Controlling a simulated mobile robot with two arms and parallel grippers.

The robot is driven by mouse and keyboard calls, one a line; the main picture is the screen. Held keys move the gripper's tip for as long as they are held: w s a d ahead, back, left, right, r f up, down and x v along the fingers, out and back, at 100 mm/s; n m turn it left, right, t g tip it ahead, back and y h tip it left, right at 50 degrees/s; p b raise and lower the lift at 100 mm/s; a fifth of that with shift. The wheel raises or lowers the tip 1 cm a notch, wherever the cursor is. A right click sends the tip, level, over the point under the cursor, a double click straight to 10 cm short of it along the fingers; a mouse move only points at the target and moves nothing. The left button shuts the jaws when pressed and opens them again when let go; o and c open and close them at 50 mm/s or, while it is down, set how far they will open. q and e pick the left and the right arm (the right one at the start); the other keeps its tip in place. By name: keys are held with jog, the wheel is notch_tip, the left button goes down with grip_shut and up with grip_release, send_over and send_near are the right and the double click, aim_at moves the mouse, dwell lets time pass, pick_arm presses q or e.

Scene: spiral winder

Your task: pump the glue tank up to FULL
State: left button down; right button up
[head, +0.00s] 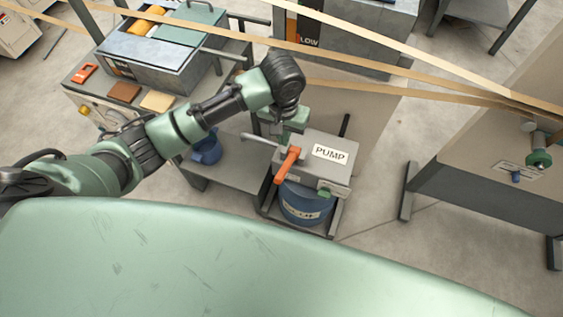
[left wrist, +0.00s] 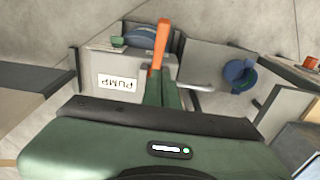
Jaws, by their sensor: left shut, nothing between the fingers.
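The grey pump box (head: 322,168) with a PUMP label sits on top of a blue drum (head: 305,207) in the head view. An orange lever handle (head: 287,165) sticks out at the box's left side. The pump box (left wrist: 122,68) and the orange handle (left wrist: 160,42) also show in the left wrist view. My left gripper (head: 283,132) is at the back left of the box, by the lever. In the left wrist view its fingers (left wrist: 163,78) are together and empty beside the handle's lower end. I cannot tell whether they touch it. No tank level reading is legible. My right gripper is out of view.
A blue pot (head: 207,148) stands on a low grey shelf left of the pump. A bench (head: 107,98) with a grey bin stands behind. Tan strips (head: 400,64) cross above. A grey machine stand (head: 480,190) is at the right, with open floor between.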

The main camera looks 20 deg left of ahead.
pick_arm(q)
jog(key=p, duration=0.1)
send_over(282, 170)
jog(key=w, duration=0.2)
notch_tip(282, 170, down, 9)
jog(key=shift+s+r, duration=0.1)
jog(key=shift+r, duration=0.05)
jog(key=shift+s+f+p, duration=0.25)
jog(key=shift+s+f, duration=0.1)
jog(key=shift+f, duration=0.2)
jog(key=shift+s+f+p, duration=0.2)
jog(key=shift+s+f, duration=0.1)
jog(key=shift+f, duration=0.2)
jog(key=shift+s+f, duration=0.4)
jog(key=shift+f, duration=0.3)
